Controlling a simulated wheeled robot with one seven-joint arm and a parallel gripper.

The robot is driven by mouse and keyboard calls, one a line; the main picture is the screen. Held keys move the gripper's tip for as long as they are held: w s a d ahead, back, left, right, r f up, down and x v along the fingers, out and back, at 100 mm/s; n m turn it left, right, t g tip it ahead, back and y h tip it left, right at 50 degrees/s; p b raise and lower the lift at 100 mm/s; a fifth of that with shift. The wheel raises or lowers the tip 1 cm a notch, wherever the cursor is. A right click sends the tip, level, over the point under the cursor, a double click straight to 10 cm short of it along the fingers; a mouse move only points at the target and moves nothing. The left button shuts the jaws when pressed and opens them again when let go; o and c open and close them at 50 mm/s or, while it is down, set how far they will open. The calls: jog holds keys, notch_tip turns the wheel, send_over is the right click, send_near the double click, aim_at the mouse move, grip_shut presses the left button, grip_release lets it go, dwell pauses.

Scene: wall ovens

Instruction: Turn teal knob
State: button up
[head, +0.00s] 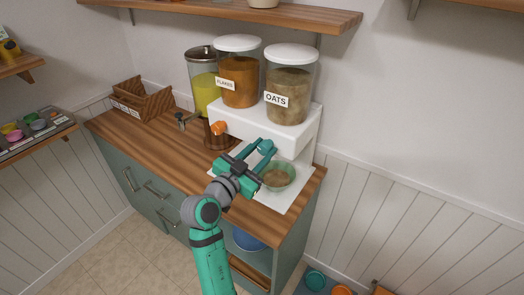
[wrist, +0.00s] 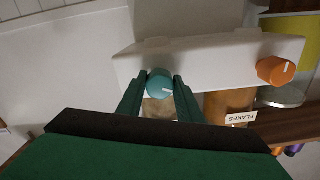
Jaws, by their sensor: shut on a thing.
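The teal knob (wrist: 160,84) is on the front of the white dispenser and has a pale pointer mark on its face. My gripper (wrist: 160,90) is shut on it, with one finger at each side. The oats container (head: 289,92) stands on the white dispenser base (head: 300,129). A green bowl (head: 290,184) with brownish contents stands below the gripper.
An orange knob (head: 218,128) is on the same base, below the flakes container (head: 240,75). A shelf (head: 230,14) hangs above.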

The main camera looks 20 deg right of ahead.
jog(key=shift+m, duration=0.6)
jog(key=o, duration=1)
jog(key=shift+o, duration=0.2)
jog(key=v, duration=1)
jog(key=shift+s+a, duration=0.25)
jog(key=shift+a, duration=0.05)
